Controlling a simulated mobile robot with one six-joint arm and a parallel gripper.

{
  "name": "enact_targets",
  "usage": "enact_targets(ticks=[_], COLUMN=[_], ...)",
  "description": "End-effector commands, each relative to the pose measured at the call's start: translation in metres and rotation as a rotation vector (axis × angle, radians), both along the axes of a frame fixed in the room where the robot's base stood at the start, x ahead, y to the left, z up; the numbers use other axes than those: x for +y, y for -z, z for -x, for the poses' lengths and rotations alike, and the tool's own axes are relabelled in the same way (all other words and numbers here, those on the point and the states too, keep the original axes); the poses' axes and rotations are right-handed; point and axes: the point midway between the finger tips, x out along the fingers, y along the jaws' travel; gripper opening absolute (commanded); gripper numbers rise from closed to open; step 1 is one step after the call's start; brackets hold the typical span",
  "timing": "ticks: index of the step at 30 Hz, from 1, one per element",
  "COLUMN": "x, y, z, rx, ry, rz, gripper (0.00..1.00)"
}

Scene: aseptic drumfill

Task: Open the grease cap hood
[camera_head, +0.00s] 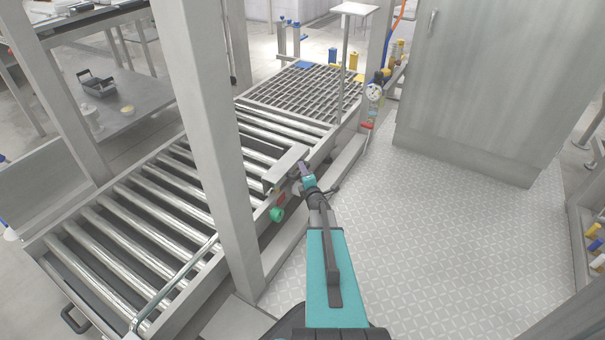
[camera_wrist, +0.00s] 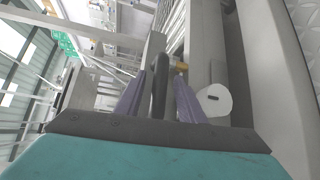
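My gripper (camera_head: 303,172) reaches the side rail of the roller conveyor, beside a grey, angled metal cover (camera_head: 284,168) that looks like the grease cap hood. In the wrist view the two purple-grey fingers of my gripper (camera_wrist: 160,88) are apart. A dark upright bar (camera_wrist: 159,88), perhaps the hood's handle, stands between them, with narrow gaps on both sides. A white round cap with a dark slot (camera_wrist: 214,100) is just right of the right finger. A brass-coloured fitting (camera_wrist: 181,67) shows behind the fingertips. The hood's hinge and underside are hidden.
The roller conveyor (camera_head: 130,215) lies on the left, with a grey post (camera_head: 215,130) in front of it. A green button (camera_head: 277,214) and a red part (camera_head: 281,199) sit on the rail. A grey cabinet (camera_head: 485,80) stands right. Patterned floor (camera_head: 430,220) between is clear.

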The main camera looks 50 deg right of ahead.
Motion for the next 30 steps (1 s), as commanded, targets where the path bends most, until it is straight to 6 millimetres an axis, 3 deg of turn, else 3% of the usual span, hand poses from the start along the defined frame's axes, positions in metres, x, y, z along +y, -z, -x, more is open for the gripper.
enact_targets(ticks=[12, 13, 19, 30], x=[-0.002, -0.002, -0.0018, 0.0006], y=[0.0004, 0.0004, 0.0005, -0.0009], z=[-0.0051, -0.0051, -0.0052, -0.007], rx=[0.0, 0.0, 0.0, 0.006], ry=[-0.001, -0.001, -0.001, -0.005], rz=[0.0, 0.0, 0.0, 0.001], gripper=[0.36, 0.34, 0.0, 0.0])
